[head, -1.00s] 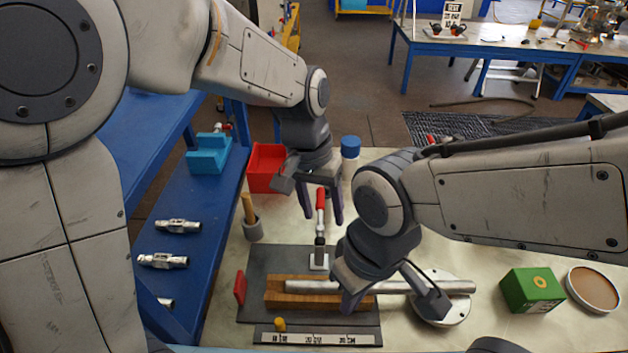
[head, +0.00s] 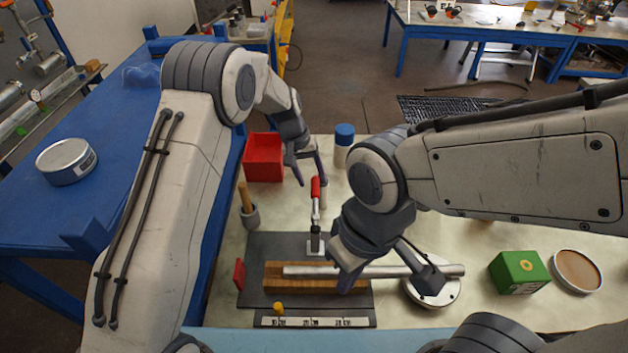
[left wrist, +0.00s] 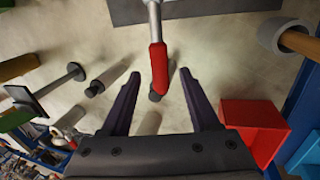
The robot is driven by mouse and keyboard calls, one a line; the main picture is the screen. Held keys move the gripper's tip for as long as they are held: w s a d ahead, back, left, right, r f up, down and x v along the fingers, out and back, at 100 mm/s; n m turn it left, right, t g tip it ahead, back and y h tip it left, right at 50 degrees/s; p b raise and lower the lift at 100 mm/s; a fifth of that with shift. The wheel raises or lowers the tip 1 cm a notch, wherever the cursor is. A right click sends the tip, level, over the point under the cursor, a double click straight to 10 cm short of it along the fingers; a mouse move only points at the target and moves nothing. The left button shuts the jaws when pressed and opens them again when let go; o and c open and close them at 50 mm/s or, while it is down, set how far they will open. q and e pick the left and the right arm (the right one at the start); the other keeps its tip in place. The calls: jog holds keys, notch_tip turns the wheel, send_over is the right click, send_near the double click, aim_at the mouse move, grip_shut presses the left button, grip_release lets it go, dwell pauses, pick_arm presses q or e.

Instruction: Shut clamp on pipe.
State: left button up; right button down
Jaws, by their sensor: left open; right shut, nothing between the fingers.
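The clamp (head: 315,212) stands behind the pipe, its red handle pointing up. The silver pipe (head: 310,271) lies along a wooden block (head: 285,285) on a dark plate (head: 258,250). My left gripper (head: 311,182) is open just behind and above the handle. In the left wrist view, the red handle (left wrist: 158,68) lies between the lines of my left gripper's spread fingers (left wrist: 162,85), with no visible grip on it. My right gripper (head: 348,284) is shut and empty, its fingertips at the pipe and block. Its wrist hides part of the pipe; contact is unclear.
A red bin (head: 263,158) and a blue-capped bottle (head: 343,145) stand behind the clamp. A cup with a wooden handle (head: 249,215) is at left. A round metal base (head: 433,292) lies under the pipe's right end; a green box (head: 518,272) is farther right.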

pick_arm(q)
jog(key=shift+x, duration=1.45)
grip_shut()
dwell(0.3)
